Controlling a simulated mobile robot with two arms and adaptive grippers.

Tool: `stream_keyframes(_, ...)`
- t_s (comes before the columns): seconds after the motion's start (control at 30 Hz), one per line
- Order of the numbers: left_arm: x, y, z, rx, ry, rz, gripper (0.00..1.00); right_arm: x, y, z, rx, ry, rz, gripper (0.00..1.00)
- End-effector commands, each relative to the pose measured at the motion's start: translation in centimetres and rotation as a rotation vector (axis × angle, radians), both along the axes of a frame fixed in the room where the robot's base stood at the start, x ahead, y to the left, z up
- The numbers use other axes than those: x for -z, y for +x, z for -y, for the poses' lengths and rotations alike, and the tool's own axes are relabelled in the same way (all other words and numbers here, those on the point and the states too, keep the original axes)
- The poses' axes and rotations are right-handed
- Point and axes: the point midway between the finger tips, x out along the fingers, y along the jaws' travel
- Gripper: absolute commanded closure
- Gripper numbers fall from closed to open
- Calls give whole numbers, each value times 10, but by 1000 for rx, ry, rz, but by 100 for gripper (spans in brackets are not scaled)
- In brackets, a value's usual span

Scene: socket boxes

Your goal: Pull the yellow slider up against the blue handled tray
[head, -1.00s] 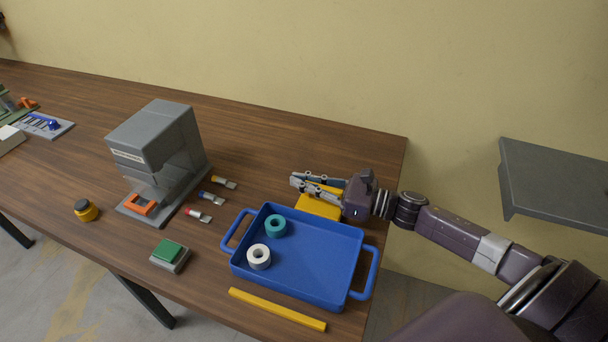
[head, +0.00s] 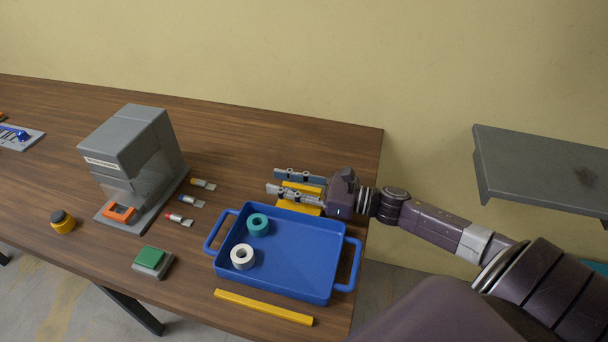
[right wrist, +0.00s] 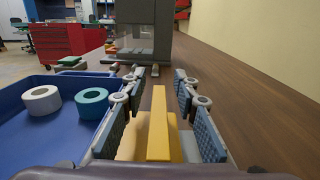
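The yellow slider (head: 287,207) lies on the table just behind the blue handled tray (head: 328,293); whether they touch is hidden. In the right wrist view the slider (right wrist: 158,125) is a flat block with a raised ridge along its middle, and the tray (right wrist: 50,143) is to its left. My right gripper (head: 296,184) is open, with one finger on each side of the ridge. In the right wrist view a gap shows between the ridge and each finger of the gripper (right wrist: 158,105). My left gripper is not in view.
A teal ring (head: 257,225) and a white ring (head: 242,257) sit in the tray. A yellow bar (head: 263,307) lies in front of it. A grey shelf (head: 540,170) is on the wall.

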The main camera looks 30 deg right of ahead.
Motion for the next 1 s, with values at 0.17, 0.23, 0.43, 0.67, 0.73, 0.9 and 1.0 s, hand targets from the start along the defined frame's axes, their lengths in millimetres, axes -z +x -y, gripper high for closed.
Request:
stream_keyframes(0.17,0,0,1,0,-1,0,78,1,-18,15,1,-1,-3,72)
stream_keyframes(0.23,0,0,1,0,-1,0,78,2,-27,22,2,-1,-4,72)
stream_keyframes(0.43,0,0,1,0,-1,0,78,1,-52,44,2,-2,-4,72)
stream_keyframes(0.67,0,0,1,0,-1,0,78,1,-76,65,3,-1,-3,72)
stream_keyframes(0.73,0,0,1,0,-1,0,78,1,-81,69,2,-1,-2,72)
stream_keyframes(0.9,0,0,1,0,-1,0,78,0,-86,74,2,-1,-1,72)
stream_keyframes(1.0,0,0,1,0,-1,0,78,0,-87,74,1,-1,-1,72)
